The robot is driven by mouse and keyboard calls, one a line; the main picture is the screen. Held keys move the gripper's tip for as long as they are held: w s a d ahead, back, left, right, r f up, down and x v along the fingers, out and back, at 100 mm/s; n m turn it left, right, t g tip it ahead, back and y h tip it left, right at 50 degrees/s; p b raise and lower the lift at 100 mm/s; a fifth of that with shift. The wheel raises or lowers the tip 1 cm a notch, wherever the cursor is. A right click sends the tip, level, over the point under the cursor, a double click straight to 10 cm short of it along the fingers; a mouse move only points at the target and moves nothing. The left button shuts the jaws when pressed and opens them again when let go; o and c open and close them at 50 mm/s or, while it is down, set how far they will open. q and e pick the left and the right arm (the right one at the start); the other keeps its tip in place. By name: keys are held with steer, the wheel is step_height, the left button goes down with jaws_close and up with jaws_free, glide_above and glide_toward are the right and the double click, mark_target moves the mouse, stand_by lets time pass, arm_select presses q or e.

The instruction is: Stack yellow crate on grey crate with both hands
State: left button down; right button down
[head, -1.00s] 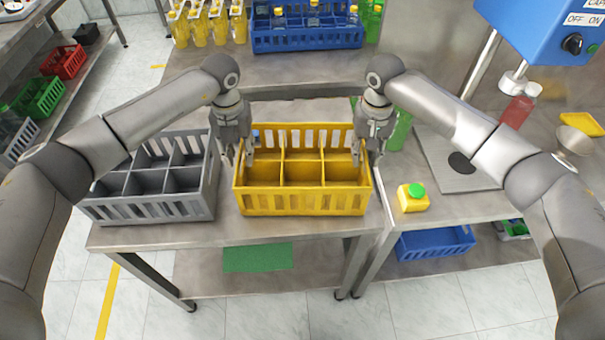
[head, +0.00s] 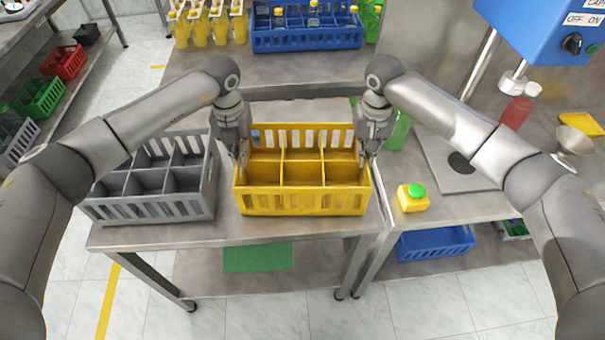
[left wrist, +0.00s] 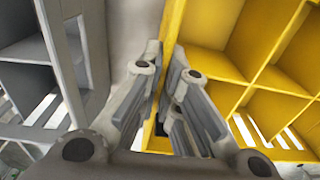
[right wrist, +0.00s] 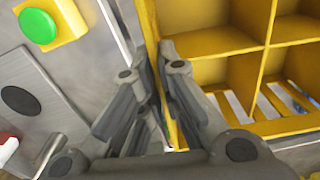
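The yellow crate (head: 303,203) stands upright on the table, with several empty compartments. The grey crate (head: 160,208) stands on the same table to its left, also divided and empty. My left gripper (head: 243,160) is at the yellow crate's left wall; in the left wrist view its fingers (left wrist: 166,58) are closed together with the thin yellow wall between them. My right gripper (head: 364,158) is at the right wall; in the right wrist view its fingers (right wrist: 160,55) are closed about that wall likewise. The fingers partly hide the wall edges.
A yellow block with a green button (head: 413,197) sits right of the yellow crate. A blue crate with bottles (head: 307,40) stands at the back. A green bottle (head: 398,132) stands behind my right gripper. A narrow gap separates the two crates.

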arm_select(q)
steer(key=shift+r, duration=0.15)
arm_select(e)
steer(key=shift+w+r, duration=0.1)
steer(key=shift+r, duration=0.05)
